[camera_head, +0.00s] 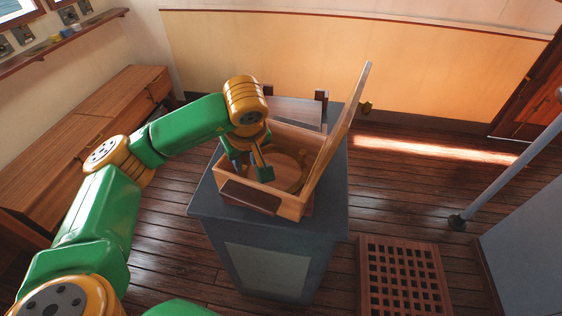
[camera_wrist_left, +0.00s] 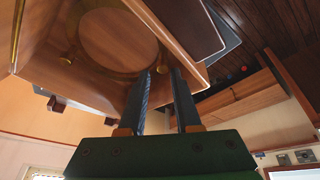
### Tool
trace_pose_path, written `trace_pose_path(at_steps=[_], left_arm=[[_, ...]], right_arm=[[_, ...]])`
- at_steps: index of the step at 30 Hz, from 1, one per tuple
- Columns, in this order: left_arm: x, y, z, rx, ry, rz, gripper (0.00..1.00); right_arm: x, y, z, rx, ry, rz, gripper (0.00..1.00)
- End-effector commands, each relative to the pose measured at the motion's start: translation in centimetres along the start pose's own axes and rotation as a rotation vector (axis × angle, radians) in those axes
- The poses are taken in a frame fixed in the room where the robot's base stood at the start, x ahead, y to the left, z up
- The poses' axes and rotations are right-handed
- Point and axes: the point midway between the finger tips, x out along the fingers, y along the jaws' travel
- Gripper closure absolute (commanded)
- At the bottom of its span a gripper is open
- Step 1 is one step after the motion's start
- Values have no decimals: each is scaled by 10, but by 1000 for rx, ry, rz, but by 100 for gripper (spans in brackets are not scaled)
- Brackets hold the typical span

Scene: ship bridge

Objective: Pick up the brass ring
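An open wooden box (camera_head: 286,207) stands on a grey pedestal. A round wooden disc (camera_head: 287,172) lies inside it, and shows large in the left wrist view (camera_wrist_left: 118,40). A thin brass-coloured ring (camera_wrist_left: 95,68) runs around the disc's edge. It is hard to make out in the head view, where my gripper and the box wall cover part of it. My left gripper (camera_head: 250,168) points down into the left side of the box, its fingers apart. In the left wrist view, the fingertips (camera_wrist_left: 168,72) are close to the ring's edge; I cannot tell whether they touch it. My right gripper is not in view.
The box lid (camera_head: 342,115) stands raised on the right. The pedestal (camera_head: 325,222) has little bare top around the box. A wooden cabinet (camera_head: 100,115) lines the left wall.

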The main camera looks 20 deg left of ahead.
Motion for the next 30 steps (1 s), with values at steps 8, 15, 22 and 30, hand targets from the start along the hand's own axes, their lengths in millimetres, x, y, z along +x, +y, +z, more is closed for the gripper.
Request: trace_pose_path(at_steps=[8, 15, 22, 30], left_arm=[[31, -8, -4, 28, 20, -39, 68], [70, -7, -4, 26, 21, -33, 68], [72, -7, -3, 25, 21, -31, 79], [71, -6, -4, 24, 21, -30, 100]], right_arm=[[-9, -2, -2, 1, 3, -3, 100], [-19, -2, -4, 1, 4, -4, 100], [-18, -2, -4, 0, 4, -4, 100], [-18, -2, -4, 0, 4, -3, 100]])
